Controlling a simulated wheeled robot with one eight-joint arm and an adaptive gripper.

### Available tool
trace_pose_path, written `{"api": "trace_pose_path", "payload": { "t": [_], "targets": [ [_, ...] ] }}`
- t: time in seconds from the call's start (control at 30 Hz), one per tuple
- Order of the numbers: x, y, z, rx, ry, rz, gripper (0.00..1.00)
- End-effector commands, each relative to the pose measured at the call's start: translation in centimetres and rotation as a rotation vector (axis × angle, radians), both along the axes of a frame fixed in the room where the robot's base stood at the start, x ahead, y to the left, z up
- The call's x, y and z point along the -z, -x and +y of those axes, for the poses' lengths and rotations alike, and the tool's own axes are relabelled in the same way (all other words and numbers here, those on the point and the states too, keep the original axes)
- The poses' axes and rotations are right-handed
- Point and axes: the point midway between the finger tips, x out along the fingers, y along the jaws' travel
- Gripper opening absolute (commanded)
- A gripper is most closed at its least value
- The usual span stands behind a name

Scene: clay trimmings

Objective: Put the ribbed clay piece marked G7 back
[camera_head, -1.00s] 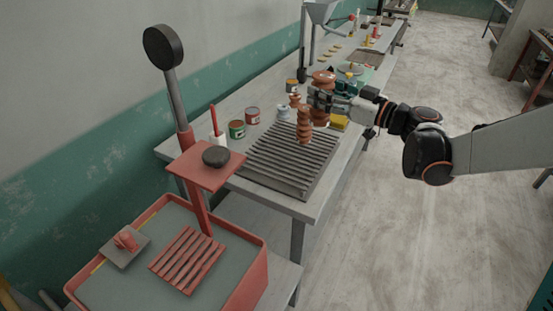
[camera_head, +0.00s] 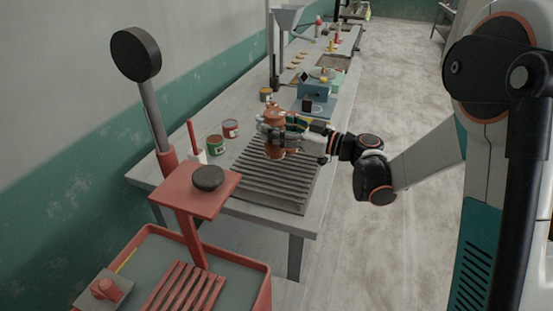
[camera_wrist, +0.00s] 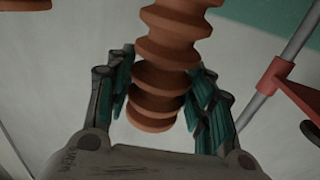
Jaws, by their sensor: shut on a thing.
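A ribbed terracotta clay piece (camera_wrist: 165,50) stands out between the dark green-padded fingers of my gripper (camera_wrist: 160,105) in the wrist view, and the gripper is shut on it. In the head view my gripper (camera_head: 283,131) is over the back part of the grey slatted rack (camera_head: 268,180), with brown clay (camera_head: 275,116) showing above the fingers and more below. The fingers hide its middle. I cannot tell whether all this clay is one piece or whether it touches the rack. No G7 mark is legible.
A red stand with a plate (camera_head: 190,190) and dark knob rises in front of the bench, above a red tub (camera_head: 262,290). Cans (camera_head: 215,145) and (camera_head: 231,128) stand left of the rack. A blue device (camera_head: 317,104) stands behind it. The rack's front slats are bare.

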Motion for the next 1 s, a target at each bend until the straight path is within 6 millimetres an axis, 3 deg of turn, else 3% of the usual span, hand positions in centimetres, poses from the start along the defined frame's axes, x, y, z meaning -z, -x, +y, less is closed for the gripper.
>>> {"api": "trace_pose_path", "payload": {
  "t": [0.1, 0.43, 0.7, 1.0],
  "targets": [
    [2.5, 0.0, 0.0, 0.000, -0.001, 0.000, 0.05],
    [4.7, 0.0, 0.0, 0.000, -0.001, 0.000, 0.05],
    [8.3, 0.0, 0.0, 0.000, -0.001, 0.000, 0.05],
    [8.3, 0.0, 0.0, 0.000, -0.001, 0.000, 0.05]
  ]
}}
